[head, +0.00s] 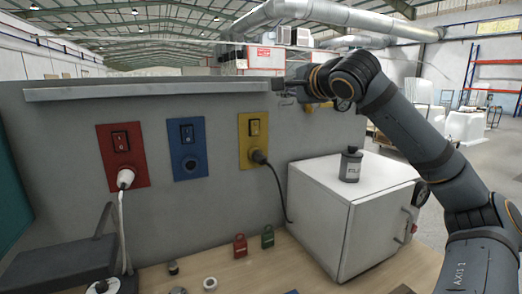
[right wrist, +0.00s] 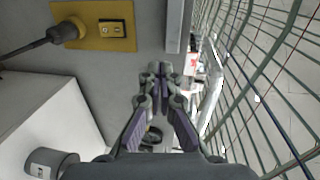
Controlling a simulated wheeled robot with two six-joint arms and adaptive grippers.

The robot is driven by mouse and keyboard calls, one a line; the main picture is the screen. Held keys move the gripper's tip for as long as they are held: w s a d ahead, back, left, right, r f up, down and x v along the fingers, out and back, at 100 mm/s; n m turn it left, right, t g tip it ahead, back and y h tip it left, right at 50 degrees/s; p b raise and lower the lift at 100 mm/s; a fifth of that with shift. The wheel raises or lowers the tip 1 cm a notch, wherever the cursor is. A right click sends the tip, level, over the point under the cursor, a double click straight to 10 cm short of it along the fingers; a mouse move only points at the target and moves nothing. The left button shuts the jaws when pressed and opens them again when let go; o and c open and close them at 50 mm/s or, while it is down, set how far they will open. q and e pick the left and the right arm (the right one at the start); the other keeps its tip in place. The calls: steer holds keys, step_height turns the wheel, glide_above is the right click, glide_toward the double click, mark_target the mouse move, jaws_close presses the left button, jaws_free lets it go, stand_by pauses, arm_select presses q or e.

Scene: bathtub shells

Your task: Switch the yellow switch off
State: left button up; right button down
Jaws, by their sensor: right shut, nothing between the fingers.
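The yellow switch plate (head: 246,151) is on the grey wall panel, right of a blue and a red one. Its switch (head: 254,127) is in the upper part, and a black plug (head: 259,157) with a cable sits in the socket below. The right wrist view shows the yellow plate (right wrist: 88,38) turned sideways at upper left, with its switch (right wrist: 112,29). My right gripper (head: 284,92) is up and to the right of the yellow plate, near the ledge's right end, apart from the switch. Its fingers (right wrist: 160,70) are shut and empty. My left gripper is out of view.
A blue switch plate (head: 187,165) and a red one (head: 113,143) are to the left. A grey ledge (head: 150,91) runs above the plates. A white cabinet (head: 340,220) with a dark canister (head: 351,165) stands at lower right. Red (head: 240,246) and green (head: 267,237) padlocks are on the bench.

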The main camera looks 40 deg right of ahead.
arm_select(q)
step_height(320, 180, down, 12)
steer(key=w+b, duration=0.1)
steer(key=b, duration=0.8)
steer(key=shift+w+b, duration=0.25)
steer(key=shift+b, duration=0.15)
arm_select(e)
step_height(320, 180, down, 12)
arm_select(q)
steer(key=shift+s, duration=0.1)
arm_select(e)
steer(key=p, duration=0.7)
glide_toward(257, 132)
steer(key=p+x, duration=0.3)
steer(key=p, duration=0.2)
steer(key=p+x, duration=0.2)
steer(key=shift+w+d+r+p, duration=0.15)
steer(key=shift+w+r+p, duration=0.2)
steer(key=shift+r+p, duration=0.05)
steer(key=shift+w+d+f+p, duration=0.2)
steer(key=shift+w+f+p, duration=0.3)
steer(key=shift+p, duration=0.1)
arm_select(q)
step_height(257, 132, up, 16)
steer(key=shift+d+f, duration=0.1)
